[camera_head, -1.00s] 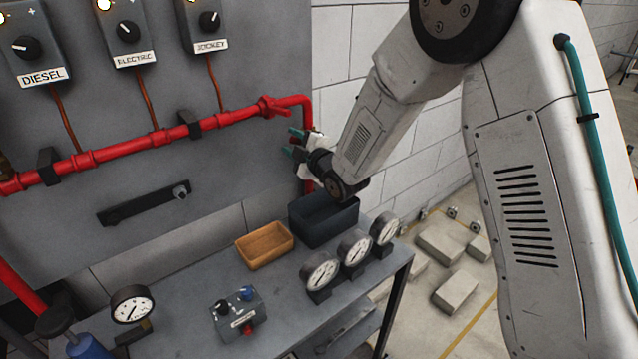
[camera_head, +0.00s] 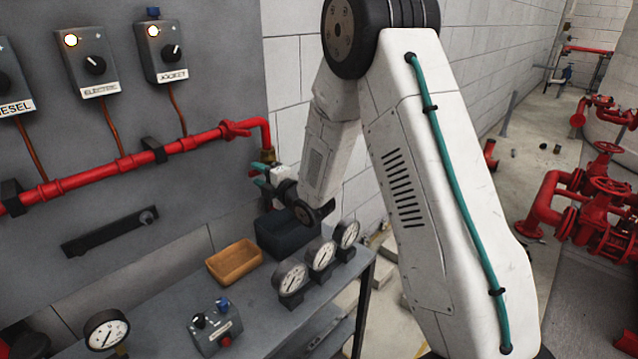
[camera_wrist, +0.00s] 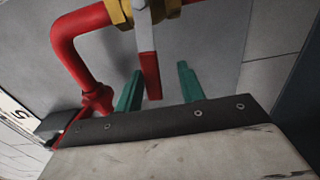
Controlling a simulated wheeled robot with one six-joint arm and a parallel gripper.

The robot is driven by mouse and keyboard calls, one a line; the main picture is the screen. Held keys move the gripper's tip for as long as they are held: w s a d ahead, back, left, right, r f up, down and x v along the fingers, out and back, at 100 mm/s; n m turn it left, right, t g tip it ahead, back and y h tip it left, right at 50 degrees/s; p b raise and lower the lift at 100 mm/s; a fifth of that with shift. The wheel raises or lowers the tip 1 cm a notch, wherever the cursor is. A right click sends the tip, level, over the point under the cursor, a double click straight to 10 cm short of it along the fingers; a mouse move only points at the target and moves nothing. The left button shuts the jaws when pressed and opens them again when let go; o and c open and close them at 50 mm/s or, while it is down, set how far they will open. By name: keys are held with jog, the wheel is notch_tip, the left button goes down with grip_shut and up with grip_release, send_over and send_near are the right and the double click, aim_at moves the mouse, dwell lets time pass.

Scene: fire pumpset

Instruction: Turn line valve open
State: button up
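The line valve shows in the wrist view as a brass body (camera_wrist: 120,14) on a red pipe (camera_wrist: 68,35). Its flat metal lever (camera_wrist: 144,28) has a red grip (camera_wrist: 150,76) and hangs down, across the pipe run. My gripper (camera_wrist: 160,68) has its two teal fingers apart, one on each side of the red grip. I see a gap on both sides, with no clear contact. In the head view my gripper (camera_head: 262,174) is at the pipe's right-hand downturn, just below a brass fitting (camera_head: 268,156); the lever itself is hidden or too small there.
Below my gripper, the bench (camera_head: 190,290) carries a dark bin (camera_head: 275,238), a tan tray (camera_head: 234,262), several gauges (camera_head: 320,254) and a small control box (camera_head: 214,327). The grey panel (camera_head: 200,100) is close behind. Red pipework (camera_head: 590,205) stands at far right.

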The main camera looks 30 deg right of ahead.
jog(key=s+d+r+m+g+h, duration=0.2)
jog(key=s+m, duration=0.3)
jog(key=s, duration=0.3)
jog(key=s+d+r+m+g+h, duration=0.1)
jog(key=s+r+m+g, duration=0.3)
jog(key=s, duration=0.5)
jog(key=s+d+r+m+g+h, duration=0.2)
jog(key=s+m, duration=0.4)
jog(key=s, duration=0.3)
jog(key=shift+d+r+g+h, duration=0.3)
jog(key=shift+r+g+h, duration=0.5)
jog(key=shift+r+g, duration=0.35)
